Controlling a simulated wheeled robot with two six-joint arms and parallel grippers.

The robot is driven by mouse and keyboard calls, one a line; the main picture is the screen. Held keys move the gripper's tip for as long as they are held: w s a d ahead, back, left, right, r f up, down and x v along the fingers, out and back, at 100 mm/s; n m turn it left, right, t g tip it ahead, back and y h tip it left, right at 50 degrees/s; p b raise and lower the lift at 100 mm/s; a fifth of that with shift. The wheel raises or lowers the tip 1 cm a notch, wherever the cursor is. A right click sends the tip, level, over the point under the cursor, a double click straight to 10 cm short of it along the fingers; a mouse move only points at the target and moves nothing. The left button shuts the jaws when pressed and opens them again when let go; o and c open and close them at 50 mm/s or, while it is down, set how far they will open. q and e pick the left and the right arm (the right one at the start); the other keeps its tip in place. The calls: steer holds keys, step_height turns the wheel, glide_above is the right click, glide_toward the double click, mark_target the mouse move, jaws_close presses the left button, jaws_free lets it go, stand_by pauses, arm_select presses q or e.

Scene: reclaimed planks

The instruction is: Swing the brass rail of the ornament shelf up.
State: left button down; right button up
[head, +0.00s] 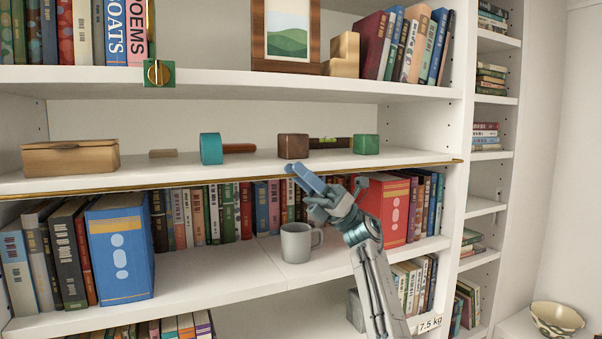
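The ornament shelf (230,168) is the white middle shelf holding small wooden and coloured items. Its thin brass rail (200,182) runs low along the shelf's front edge, below the standing objects. My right gripper (300,176) reaches up from the lower right, with its blue fingertips at the rail and the shelf's front edge, right of the middle. It hides a short part of the rail. I cannot tell whether the fingers touch the rail or are closed. My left gripper is not in view.
On the ornament shelf stand a wooden box (70,158), a teal-headed mallet (211,149), a brown block (293,147) and a green block (366,145). A grey mug (296,243) stands below, left of my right arm. A green brass-knobbed fitting (158,73) hangs above.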

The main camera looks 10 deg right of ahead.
jaws_close()
